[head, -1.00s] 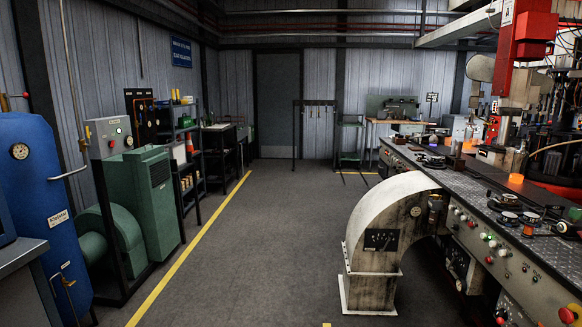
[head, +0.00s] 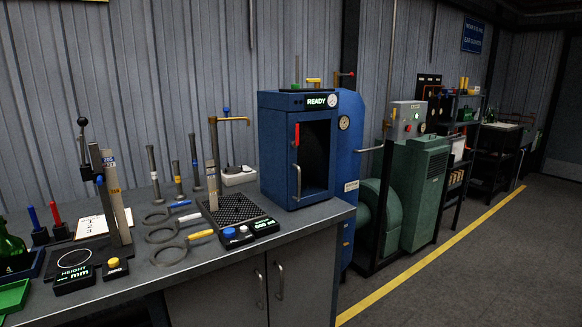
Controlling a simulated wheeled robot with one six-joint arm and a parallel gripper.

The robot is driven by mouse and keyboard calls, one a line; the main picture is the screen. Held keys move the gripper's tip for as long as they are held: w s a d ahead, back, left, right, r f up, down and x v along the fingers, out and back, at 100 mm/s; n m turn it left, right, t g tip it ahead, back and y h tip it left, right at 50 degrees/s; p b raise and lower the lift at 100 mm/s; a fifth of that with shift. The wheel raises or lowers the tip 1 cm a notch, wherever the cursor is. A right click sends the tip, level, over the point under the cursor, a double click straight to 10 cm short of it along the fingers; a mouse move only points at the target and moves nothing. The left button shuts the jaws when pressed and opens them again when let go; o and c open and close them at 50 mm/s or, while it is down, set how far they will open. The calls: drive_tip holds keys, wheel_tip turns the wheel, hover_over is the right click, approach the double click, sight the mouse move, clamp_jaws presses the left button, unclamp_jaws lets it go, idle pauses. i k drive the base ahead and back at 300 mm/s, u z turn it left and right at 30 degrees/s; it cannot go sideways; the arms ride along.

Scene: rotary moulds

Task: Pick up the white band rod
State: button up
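Three upright grey rods stand on the bench in the head view: a left one (head: 153,170), a middle one (head: 178,177) and a right one (head: 195,163). My gripper is not in view.
Open floor (head: 475,275) lies to the right.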

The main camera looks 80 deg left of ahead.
sight(159, 201)
drive_tip(key=u, duration=0.05)
drive_tip(key=k, duration=1.05)
drive_tip(key=u, duration=2.8)
drive_tip(key=k, duration=0.45)
drive_tip(key=z, duration=0.85)
drive_tip(key=i, duration=1.3)
drive_tip(key=u, duration=0.95)
drive_tip(key=i, duration=0.45)
drive_tip(key=u, duration=0.5)
